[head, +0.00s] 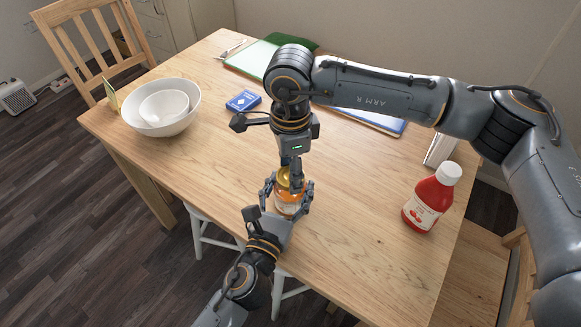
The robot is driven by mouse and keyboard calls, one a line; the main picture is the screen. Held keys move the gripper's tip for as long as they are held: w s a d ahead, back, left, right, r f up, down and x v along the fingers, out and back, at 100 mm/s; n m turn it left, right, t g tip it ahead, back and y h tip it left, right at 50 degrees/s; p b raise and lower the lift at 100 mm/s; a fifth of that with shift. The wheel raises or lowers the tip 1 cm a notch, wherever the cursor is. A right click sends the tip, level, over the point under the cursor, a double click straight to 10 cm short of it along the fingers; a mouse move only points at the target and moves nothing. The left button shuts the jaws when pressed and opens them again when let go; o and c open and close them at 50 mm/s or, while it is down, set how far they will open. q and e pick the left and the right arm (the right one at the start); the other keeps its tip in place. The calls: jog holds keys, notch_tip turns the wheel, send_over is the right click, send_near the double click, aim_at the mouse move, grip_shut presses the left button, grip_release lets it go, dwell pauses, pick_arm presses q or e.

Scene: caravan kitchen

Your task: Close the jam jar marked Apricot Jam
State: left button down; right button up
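A jam jar (287,205) with orange contents and a pale label stands near the table's front edge; its label text is not readable. Its gold lid (283,176) is at the jar's mouth; I cannot tell whether it is seated or tight. My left gripper (289,190) comes from the front, with its fingers closed around the jar's sides. My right gripper (291,175) points straight down from above, its fingers at the lid and seemingly closed on it. They partly hide the lid.
A red bottle with a white cap (430,200) stands to the right. Nested white bowls (163,108) are at the left. A blue card box (243,100) lies behind the jar. The wooden table (350,255) is clear between jar and bottle.

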jog(key=m, duration=1.1)
jog(key=shift+f+m, duration=0.1)
jog(key=shift+m, duration=0.2)
jog(key=m, duration=0.5)
jog(key=shift+m, duration=0.3)
jog(key=m, duration=0.5)
jog(key=o, duration=1.3)
jog(key=shift+r, duration=2.3)
